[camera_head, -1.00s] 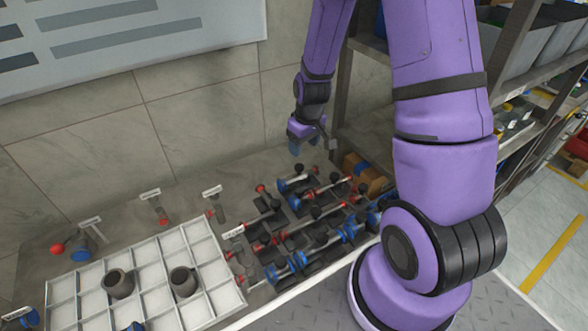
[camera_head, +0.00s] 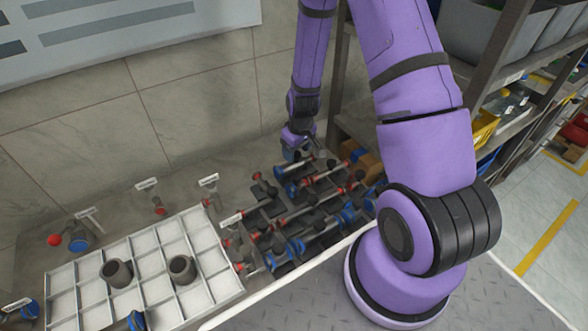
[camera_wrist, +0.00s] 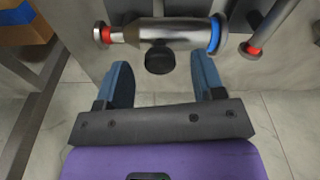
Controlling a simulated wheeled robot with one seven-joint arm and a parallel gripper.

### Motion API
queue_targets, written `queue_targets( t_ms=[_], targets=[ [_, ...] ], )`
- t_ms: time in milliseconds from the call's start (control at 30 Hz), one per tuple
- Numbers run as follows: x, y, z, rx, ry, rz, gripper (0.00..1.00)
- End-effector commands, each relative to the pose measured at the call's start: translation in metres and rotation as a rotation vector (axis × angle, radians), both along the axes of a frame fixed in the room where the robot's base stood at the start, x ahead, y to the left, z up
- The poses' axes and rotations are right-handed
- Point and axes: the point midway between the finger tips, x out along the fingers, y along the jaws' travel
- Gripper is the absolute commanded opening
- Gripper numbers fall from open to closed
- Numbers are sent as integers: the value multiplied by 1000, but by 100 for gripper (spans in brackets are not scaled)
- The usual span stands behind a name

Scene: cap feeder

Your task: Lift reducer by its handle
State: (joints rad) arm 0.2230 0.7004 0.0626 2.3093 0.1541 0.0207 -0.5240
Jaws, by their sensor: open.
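A grey metal reducer (camera_wrist: 175,33) lies across the top of the wrist view, with a blue ring at its wide right end and a red ring at its narrow left end. Its black knob handle (camera_wrist: 160,61) points toward my gripper. My gripper (camera_wrist: 163,78) is open and empty. Its two blue fingers are on either side of the handle, with a gap to each side. In the head view my gripper (camera_head: 297,153) is low over the back of the rack of fittings, and the fingers partly hide what is beneath them.
Several similar fittings with red and blue ends (camera_head: 300,215) lie close together in front. A white compartment tray (camera_head: 205,236) on the left holds two dark grey pots (camera_head: 182,269). A brown box (camera_wrist: 22,33) is near the gripper. Shelving (camera_head: 500,75) stands right.

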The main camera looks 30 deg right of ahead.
Motion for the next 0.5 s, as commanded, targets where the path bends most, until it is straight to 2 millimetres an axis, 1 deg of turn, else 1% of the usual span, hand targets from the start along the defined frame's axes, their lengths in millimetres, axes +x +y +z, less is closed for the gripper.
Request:
queue_targets(
  t_ms=[33,100,200,500],
  targets=[
    [1,0,-7,1,2,0,62],
    [2,0,-14,1,1,0,62],
    [3,0,-20,0,1,0,62],
    [3,0,-22,0,0,0,62]
  ],
)
